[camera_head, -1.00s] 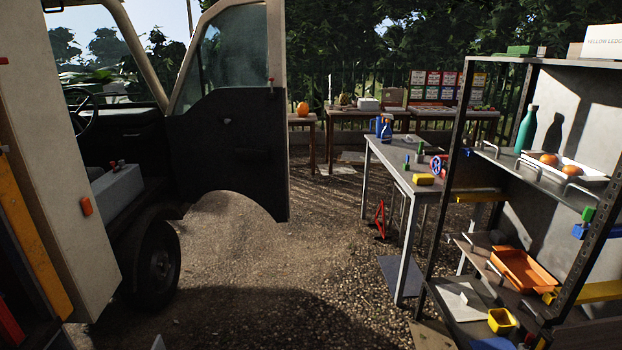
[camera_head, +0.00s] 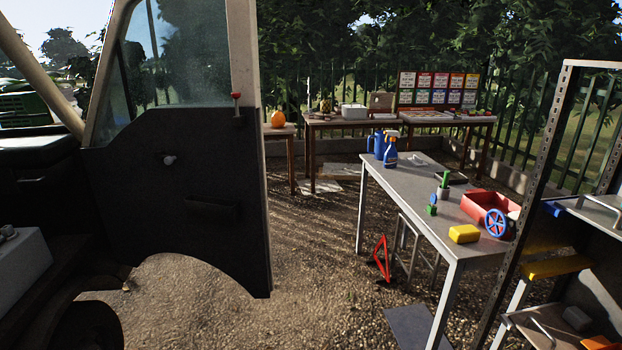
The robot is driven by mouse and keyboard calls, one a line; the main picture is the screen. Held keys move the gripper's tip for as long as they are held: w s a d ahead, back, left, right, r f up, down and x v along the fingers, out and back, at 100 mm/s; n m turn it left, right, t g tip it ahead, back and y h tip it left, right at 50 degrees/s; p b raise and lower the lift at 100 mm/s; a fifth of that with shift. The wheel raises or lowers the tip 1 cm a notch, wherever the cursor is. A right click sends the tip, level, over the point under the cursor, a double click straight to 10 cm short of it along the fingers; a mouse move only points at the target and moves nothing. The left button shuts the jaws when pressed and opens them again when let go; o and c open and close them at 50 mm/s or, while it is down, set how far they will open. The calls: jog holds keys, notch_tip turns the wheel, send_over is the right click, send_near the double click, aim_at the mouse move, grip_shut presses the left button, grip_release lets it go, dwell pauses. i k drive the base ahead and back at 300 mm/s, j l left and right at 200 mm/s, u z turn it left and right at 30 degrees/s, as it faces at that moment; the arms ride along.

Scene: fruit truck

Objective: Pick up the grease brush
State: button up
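I cannot make out a grease brush in the head view. A metal work table (camera_head: 402,190) stands right of the middle. On it are a blue jug (camera_head: 379,144), a blue spray bottle with an orange and white head (camera_head: 390,152), a small green item (camera_head: 443,182), a yellow sponge-like block (camera_head: 464,233), a red tray (camera_head: 484,207) and a blue spoked wheel (camera_head: 496,223). Small things on the far tables are too small to tell apart. My gripper is not in view.
An open truck door (camera_head: 190,190) fills the left. A metal shelf rack (camera_head: 527,180) stands at the right edge. A red warning triangle (camera_head: 382,258) stands on the gravel by the table. Wooden tables (camera_head: 345,122) line the back fence. Gravel between door and table is clear.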

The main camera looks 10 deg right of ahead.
aim_at(447, 173)
jog(key=i+j+z, duration=0.15)
jog(key=i+z, duration=0.2)
jog(key=i, duration=0.15)
jog(key=i+j+z, duration=0.3)
jog(key=i, duration=0.15)
jog(key=i+j+z, duration=0.35)
jog(key=i+u, duration=0.15)
jog(key=u, duration=2.5)
jog(key=i+l+z, duration=0.1)
jog(key=z, duration=2.6)
jog(key=i+j+z, duration=0.15)
jog(key=i+j, duration=0.15)
jog(key=i+j+z, duration=0.1)
jog(key=i+j, duration=0.2)
jog(key=i+j+z, duration=0.15)
jog(key=j, duration=0.3)
jog(key=i+j+z, duration=0.15)
jog(key=i+j, duration=0.2)
jog(key=j, duration=0.1)
